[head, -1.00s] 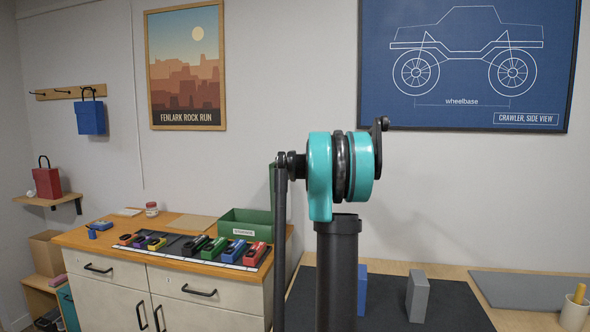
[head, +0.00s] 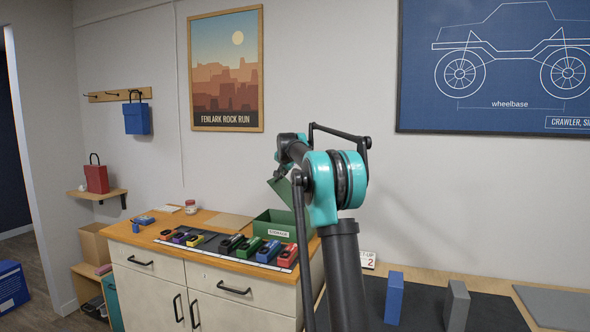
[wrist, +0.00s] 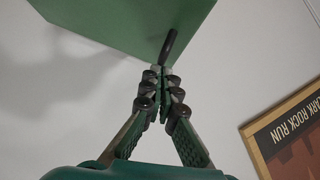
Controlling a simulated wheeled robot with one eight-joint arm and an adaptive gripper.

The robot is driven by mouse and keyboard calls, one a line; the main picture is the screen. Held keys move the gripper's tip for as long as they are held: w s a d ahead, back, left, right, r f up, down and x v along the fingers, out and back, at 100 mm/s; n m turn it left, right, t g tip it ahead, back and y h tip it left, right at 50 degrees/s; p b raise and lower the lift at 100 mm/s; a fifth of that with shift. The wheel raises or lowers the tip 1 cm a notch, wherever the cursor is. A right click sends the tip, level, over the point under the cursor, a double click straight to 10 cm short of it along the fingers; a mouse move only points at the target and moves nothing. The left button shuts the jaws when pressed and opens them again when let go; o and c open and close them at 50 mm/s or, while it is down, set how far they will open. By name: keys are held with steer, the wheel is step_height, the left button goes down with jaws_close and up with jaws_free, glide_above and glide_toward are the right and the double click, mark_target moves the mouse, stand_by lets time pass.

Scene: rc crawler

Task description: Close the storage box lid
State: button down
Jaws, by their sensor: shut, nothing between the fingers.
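The green storage box (head: 274,229) stands on the wooden cabinet top in the head view, with a white label on its front. Its green lid (head: 281,190) is raised and tilted above the box, partly hidden by my arm. In the wrist view the lid (wrist: 125,22) fills the top as a flat green panel, with a short dark rod (wrist: 170,45) at its lower edge. My gripper (wrist: 164,72) is shut and empty, its fingertips close to that rod; I cannot tell whether they touch.
To the right, a blue block (head: 394,297) and a grey block (head: 457,305) stand on a dark mat.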

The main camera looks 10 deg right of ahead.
mark_target(270, 182)
steer(key=w+a+f, duration=0.1)
steer(key=a, duration=0.1)
steer(key=w+a+f+n+g+h, duration=0.1)
steer(key=f, duration=0.1)
steer(key=w+a+f+g, duration=0.1)
steer(key=a+f, duration=0.1)
steer(key=shift+w+a+f+n+h, duration=0.2)
steer(key=shift+w+a+n+h, duration=0.1)
steer(key=shift+w+n+h, duration=0.1)
steer(key=w+a+f+n+g+h, duration=0.1)
steer(key=a+f+h, duration=0.1)
steer(key=f, duration=0.3)
steer(key=w+a+f+n+g+h, duration=0.1)
steer(key=a+f, duration=0.1)
steer(key=f, duration=0.3)
steer(key=shift+w+f+h, duration=0.3)
steer(key=shift+w+h, duration=0.1)
steer(key=shift+a, duration=0.1)
